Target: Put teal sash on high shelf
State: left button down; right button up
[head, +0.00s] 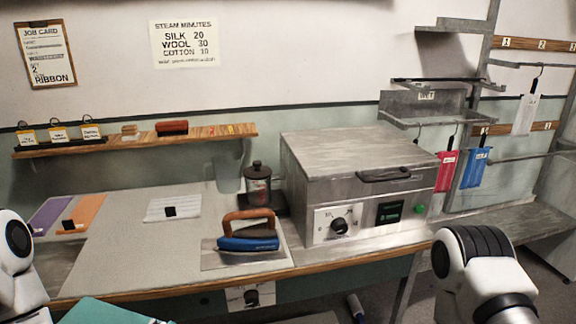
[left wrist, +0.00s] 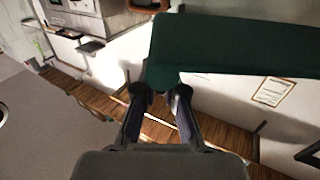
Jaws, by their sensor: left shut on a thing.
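The teal sash (head: 105,312) shows at the bottom left edge of the head view, partly cut off. In the left wrist view the teal sash (left wrist: 235,45) looks dark green and extends to the right from the fingertips. My left gripper (left wrist: 160,92) is shut on its near left corner. Metal shelves stand at the right of the head view. The topmost one (head: 450,28) is above a lower metal shelf (head: 440,118); I cannot tell which one the task names. My right gripper is out of view.
A steamer box (head: 350,160) and a blue iron (head: 248,243) stand on the bench. A wooden wall shelf (head: 140,142) holds small items. Red (head: 446,170) and blue (head: 475,168) pieces hang below the metal shelving. The bench's middle left is mostly bare.

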pick_arm(q)
jog(key=w+d+f, duration=0.4)
jog(key=w+d, duration=0.3)
jog(key=d, duration=0.3)
jog(key=w+a+n+y, duration=0.1)
jog(key=a+n+y, duration=0.1)
jog(key=y, duration=0.1)
jog(key=w+a+r+y, duration=0.1)
jog(key=a, duration=0.1)
jog(key=shift+w+n+t, duration=0.3)
jog(key=shift+n, duration=0.1)
jog(key=shift+d, duration=0.15)
